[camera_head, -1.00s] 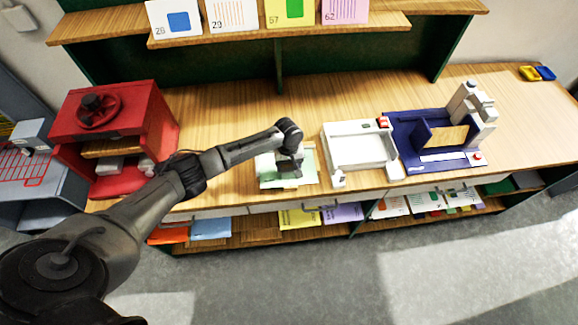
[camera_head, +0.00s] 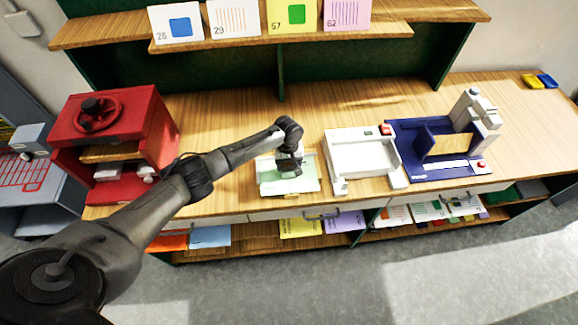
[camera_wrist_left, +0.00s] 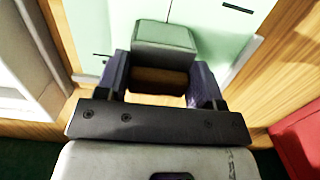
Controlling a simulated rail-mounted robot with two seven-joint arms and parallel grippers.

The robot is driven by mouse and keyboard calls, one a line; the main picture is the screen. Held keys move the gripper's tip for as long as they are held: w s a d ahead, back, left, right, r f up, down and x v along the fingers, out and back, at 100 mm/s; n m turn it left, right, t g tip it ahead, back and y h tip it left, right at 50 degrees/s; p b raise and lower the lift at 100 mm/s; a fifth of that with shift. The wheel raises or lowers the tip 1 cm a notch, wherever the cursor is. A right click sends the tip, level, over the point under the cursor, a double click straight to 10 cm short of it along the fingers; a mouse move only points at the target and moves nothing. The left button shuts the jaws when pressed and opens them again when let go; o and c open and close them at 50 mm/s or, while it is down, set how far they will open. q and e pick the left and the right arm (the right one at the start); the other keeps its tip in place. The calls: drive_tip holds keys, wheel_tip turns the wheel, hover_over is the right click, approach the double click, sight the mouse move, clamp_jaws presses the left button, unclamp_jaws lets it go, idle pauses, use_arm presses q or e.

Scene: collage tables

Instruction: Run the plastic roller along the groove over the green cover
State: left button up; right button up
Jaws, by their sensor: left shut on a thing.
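My left gripper (camera_head: 289,164) is over the light green cover (camera_head: 291,186), which lies flat on the table in the middle. In the left wrist view, my left gripper (camera_wrist_left: 160,76) is shut on the plastic roller (camera_wrist_left: 164,36). The roller shows a grey-green block and a brown part between the dark fingers. The green cover (camera_wrist_left: 218,50) spreads out below it, with short black marks and a pale strip at each side. The groove cannot be made out clearly, and I cannot tell whether the roller touches the cover. My right gripper is not in view.
A white tray-like device (camera_head: 362,158) stands close to the right of the cover. A blue device (camera_head: 408,150) is beyond it. A red press (camera_head: 112,130) stands at the left. The tabletop behind the cover is clear, below a shelf (camera_head: 400,30) with several cards.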

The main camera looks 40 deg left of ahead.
use_arm(q)
drive_tip(key=shift+w+a+b, duration=0.65)
drive_tip(key=shift+a, duration=0.05)
drive_tip(key=shift+w+a+f, duration=0.1)
drive_tip(key=shift+a, duration=0.05)
drive_tip(key=shift+w+a+b, duration=0.25)
drive_tip(key=shift+b, duration=0.25)
drive_tip(key=shift+w+a+b, duration=0.25)
drive_tip(key=shift+a+b, duration=0.05)
drive_tip(key=shift+a, duration=0.05)
wheel_tip(320, 180, up, 7)
drive_tip(key=p, duration=0.8)
